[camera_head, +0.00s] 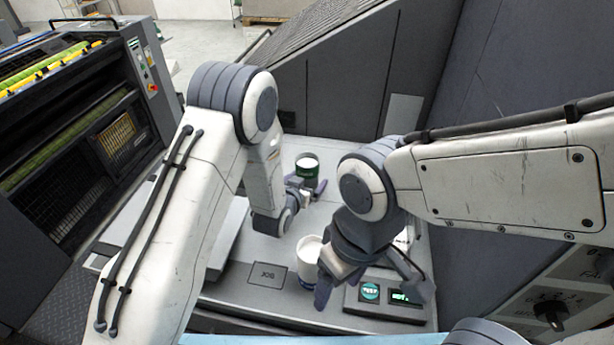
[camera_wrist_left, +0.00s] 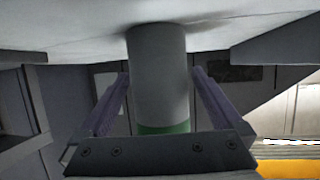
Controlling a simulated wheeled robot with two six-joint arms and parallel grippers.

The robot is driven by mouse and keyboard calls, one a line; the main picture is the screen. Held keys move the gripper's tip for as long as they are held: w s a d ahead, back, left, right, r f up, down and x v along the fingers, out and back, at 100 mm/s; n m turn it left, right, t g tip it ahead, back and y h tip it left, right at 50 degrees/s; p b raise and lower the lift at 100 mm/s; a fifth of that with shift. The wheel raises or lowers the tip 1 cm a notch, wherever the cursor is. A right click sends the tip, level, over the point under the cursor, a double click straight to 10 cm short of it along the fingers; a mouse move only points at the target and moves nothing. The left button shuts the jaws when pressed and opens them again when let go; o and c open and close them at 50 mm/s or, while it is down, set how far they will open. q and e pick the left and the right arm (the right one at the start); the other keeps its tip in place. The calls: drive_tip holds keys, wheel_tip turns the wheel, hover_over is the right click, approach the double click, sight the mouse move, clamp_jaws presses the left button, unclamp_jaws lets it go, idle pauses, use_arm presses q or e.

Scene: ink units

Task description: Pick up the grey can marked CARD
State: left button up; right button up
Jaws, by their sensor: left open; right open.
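A grey can with a dark green band (camera_head: 306,172) stands upright on the grey console top. The band bears small light writing that I cannot read. My left gripper (camera_head: 306,188) is open at this can, its fingers low on either side. In the left wrist view, which appears upside down, the grey can (camera_wrist_left: 160,90) is between the two purple fingers, with gaps visible beside it. A second can, pale with a dark blue band (camera_head: 307,262), stands nearer; its marking is hidden or unreadable. My right gripper (camera_head: 368,278) is open and empty beside it, one finger close to its right side.
A small panel with a green button (camera_head: 370,291) and a lit display (camera_head: 404,297) lies under my right gripper. A square marked JOG (camera_head: 268,274) is on the console top (camera_head: 250,250). A dark sloped machine housing (camera_head: 340,80) rises behind.

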use_arm(q)
drive_tip(key=c, duration=1.4)
drive_tip(key=shift+r, duration=0.1)
